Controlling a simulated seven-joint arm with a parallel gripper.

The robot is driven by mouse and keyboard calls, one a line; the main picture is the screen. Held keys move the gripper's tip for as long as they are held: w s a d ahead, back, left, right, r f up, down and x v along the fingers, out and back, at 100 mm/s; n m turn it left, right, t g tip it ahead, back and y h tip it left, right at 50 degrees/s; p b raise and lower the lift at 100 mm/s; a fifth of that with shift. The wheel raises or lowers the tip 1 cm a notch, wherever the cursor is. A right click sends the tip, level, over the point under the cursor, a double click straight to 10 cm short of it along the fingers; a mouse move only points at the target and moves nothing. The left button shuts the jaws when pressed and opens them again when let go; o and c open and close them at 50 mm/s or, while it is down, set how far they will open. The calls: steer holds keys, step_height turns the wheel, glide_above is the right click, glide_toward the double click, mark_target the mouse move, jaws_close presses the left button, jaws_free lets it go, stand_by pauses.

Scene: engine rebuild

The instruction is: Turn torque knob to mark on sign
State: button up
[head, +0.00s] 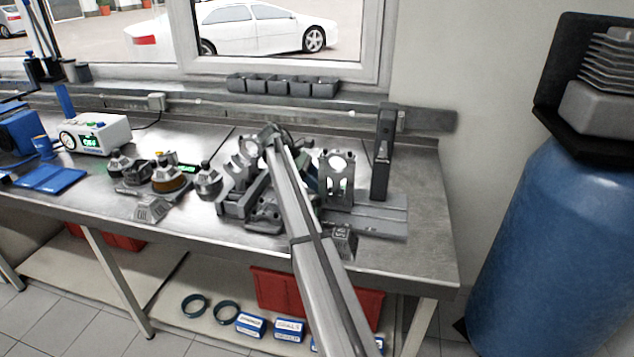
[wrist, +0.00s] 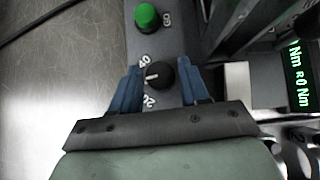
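The black torque knob (wrist: 161,75) is in the middle of the wrist view, on a grey panel. A pale pointer line on it points left, between the printed marks 40 and 20. My gripper (wrist: 160,80) is open, with one blue finger on each side of the knob. A small gap seems to show on both sides; contact is not clear. A dark sign or display (wrist: 299,75) with green "Nm" lettering is at the right edge, partly cut off, so its full value is unclear. In the head view the knob is hidden around my arm's end.
A green button (wrist: 146,16) sits beyond the knob on the same panel. In the head view, grey engine parts (head: 336,177) crowd the steel bench (head: 425,240) around my arm. A white device (head: 95,132) with a green display stands at the left.

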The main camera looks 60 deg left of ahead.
steer(key=n, duration=0.1)
steer(key=n+t+y, duration=0.1)
steer(key=n+y, duration=0.1)
steer(key=shift+s+d+n+t, duration=0.25)
steer(key=shift+d+n+t, duration=0.05)
steer(key=shift+d, duration=0.1)
steer(key=n+y, duration=0.4)
steer(key=n, duration=0.1)
steer(key=shift+d+t, duration=0.15)
steer(key=shift+t, duration=0.25)
steer(key=v, duration=1.4)
steer(key=w+d+r+m+h, duration=0.1)
steer(key=w+d, duration=0.3)
steer(key=d, duration=0.7)
steer(key=w+d, duration=0.3)
steer(key=d, duration=0.8)
steer(key=w+d+f+m+h, duration=0.1)
steer(key=w+d+f+m, duration=0.1)
steer(key=w+d, duration=0.3)
steer(key=shift+w+d+f+m, duration=0.4)
steer(key=shift+w, duration=0.85)
